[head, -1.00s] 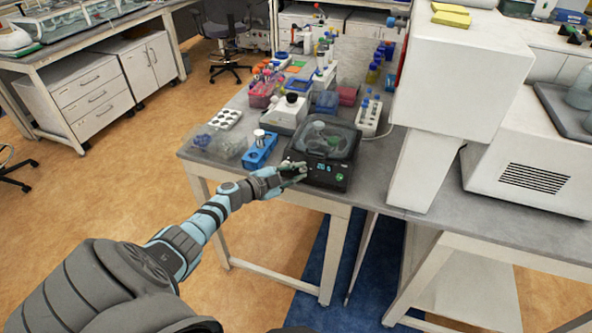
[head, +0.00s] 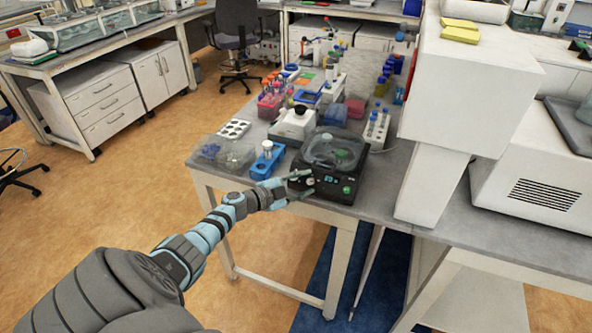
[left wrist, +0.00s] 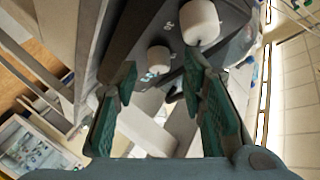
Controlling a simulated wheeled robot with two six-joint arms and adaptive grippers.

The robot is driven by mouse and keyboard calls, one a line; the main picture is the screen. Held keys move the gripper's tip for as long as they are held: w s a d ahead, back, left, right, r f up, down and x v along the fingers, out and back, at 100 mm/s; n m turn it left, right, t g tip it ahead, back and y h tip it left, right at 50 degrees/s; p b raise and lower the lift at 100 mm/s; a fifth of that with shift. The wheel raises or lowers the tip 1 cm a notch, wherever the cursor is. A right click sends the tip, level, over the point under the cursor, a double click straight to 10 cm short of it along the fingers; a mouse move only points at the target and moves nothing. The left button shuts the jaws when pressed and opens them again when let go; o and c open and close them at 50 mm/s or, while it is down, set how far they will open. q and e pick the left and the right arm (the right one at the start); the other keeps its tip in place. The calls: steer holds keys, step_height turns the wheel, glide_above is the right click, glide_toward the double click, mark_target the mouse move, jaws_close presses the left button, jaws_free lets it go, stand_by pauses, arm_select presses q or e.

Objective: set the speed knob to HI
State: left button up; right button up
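The dark bench device (head: 348,186) with a clear domed lid stands at the table's front edge. Its front panel carries a pale knob (head: 310,181) at the left, close to my left gripper (head: 305,184). In the left wrist view, a smaller pale knob (left wrist: 158,58) shows between my open teal fingertips (left wrist: 160,72), and a larger white knob (left wrist: 199,22) lies above and to the right. The fingers are apart with nothing gripped; whether they touch a knob I cannot tell. Labels and the knobs' settings are too small to read. My right gripper is out of view.
A blue rack (head: 266,162) and a clear tray (head: 236,155) sit left of the device. A white instrument (head: 292,125) stands behind it, and a tube rack (head: 376,132) to its right rear. A large white machine (head: 462,85) bounds the right side.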

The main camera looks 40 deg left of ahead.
arm_select(q)
steer(key=v, duration=1.1)
steer(key=shift+s, duration=0.25)
steer(key=shift+a, duration=0.15)
